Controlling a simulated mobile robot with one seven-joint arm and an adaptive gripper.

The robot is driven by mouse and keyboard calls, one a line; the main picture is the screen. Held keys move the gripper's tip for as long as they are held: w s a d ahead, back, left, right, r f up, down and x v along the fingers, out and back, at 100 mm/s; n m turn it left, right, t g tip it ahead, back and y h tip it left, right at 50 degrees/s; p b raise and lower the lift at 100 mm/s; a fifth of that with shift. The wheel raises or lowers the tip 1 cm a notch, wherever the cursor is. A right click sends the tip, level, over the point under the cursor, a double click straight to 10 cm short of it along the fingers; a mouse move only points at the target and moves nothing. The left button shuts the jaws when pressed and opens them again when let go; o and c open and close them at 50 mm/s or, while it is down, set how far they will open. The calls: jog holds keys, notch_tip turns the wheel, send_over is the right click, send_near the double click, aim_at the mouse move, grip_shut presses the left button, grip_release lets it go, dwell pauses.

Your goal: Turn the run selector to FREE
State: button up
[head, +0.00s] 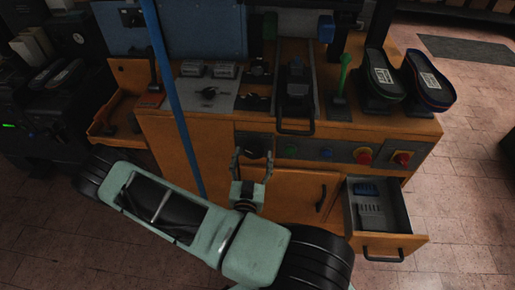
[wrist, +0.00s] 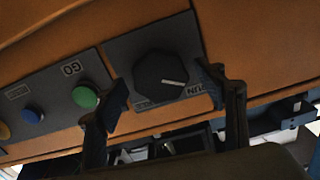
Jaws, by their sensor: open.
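The run selector is a dark faceted knob (wrist: 160,76) on a dark plate on the orange front panel. Its white pointer mark points right in the wrist view, near lettering that looks like RUN, upside down. In the head view the knob (head: 256,149) sits on the machine's front, just beyond my fingertips. My gripper (wrist: 163,83) is open, with one finger on each side of the knob and nothing held. It also shows in the head view (head: 253,156). I cannot tell whether the fingers touch the knob.
A green GO button (wrist: 85,97) and a blue button (wrist: 33,113) sit beside the selector plate. An open drawer (head: 385,222) juts out at lower right. A blue pole (head: 172,95) stands left of my gripper.

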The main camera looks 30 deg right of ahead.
jog(key=shift+x, duration=0.85)
jog(key=shift+c, duration=0.4)
jog(key=c, duration=1.1)
